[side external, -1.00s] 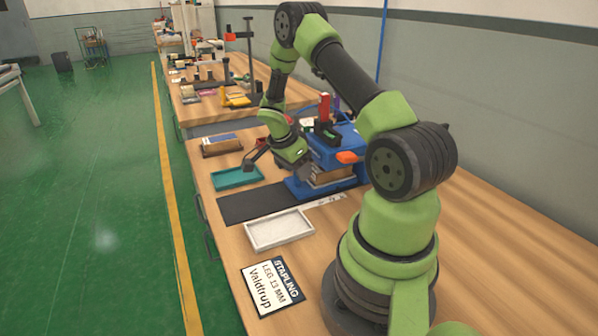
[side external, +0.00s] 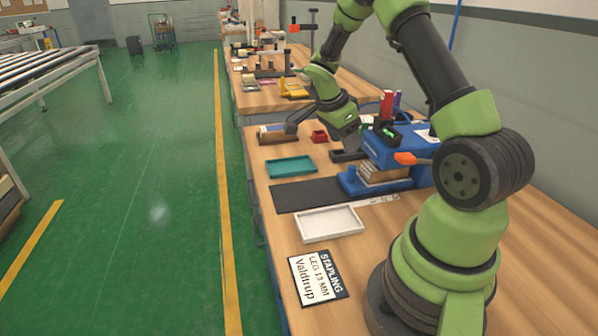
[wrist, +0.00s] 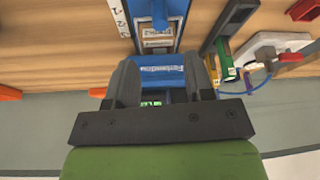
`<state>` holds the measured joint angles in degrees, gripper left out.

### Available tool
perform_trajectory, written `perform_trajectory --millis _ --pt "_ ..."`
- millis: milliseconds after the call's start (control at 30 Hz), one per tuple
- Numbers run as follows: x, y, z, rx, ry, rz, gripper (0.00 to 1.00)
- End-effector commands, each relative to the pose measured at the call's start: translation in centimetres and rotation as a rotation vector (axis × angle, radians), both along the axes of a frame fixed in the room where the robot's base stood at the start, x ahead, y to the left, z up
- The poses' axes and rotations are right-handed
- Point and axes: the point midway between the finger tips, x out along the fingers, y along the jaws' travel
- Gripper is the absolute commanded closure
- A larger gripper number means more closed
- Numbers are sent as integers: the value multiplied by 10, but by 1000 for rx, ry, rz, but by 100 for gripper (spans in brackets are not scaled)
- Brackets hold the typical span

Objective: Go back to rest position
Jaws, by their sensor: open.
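My gripper (side external: 292,126) is dark and hangs from the green wrist over the back of the bench, beyond the teal tray (side external: 291,167). In the wrist view my gripper (wrist: 163,80) has its two dark fingers apart, with nothing held between them. A blue stapling machine (side external: 411,150) stands to the right of the gripper in the side view. The machine also shows in the wrist view (wrist: 171,10), partly behind the fingers. Brown blocks (side external: 382,173) sit in the machine's opening. The gripper's exact height above the bench is hard to tell.
A white tray (side external: 329,224), a black mat (side external: 306,194) and a stapling sign (side external: 318,279) lie on the wooden bench. A small red bin (side external: 319,137) and a black bin (side external: 347,155) are close to the wrist. The bench's left edge borders open green floor.

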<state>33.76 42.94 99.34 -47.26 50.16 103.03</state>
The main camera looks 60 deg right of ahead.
Motion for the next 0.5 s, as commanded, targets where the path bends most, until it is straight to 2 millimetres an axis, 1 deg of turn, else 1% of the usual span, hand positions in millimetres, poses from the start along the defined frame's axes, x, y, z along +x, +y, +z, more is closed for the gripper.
perform_trajectory --millis 67,167,267,333,400,467,500 --pt "3 5 8 5 -9 31 52" --pt "9 23 31 25 -33 131 52" --pt "13 53 66 56 -72 302 52" --pt "12 78 90 78 -103 446 52" --pt "8 104 112 97 -137 595 52" --pt "1 126 128 109 -165 726 52" --pt "-4 140 138 113 -187 814 52"
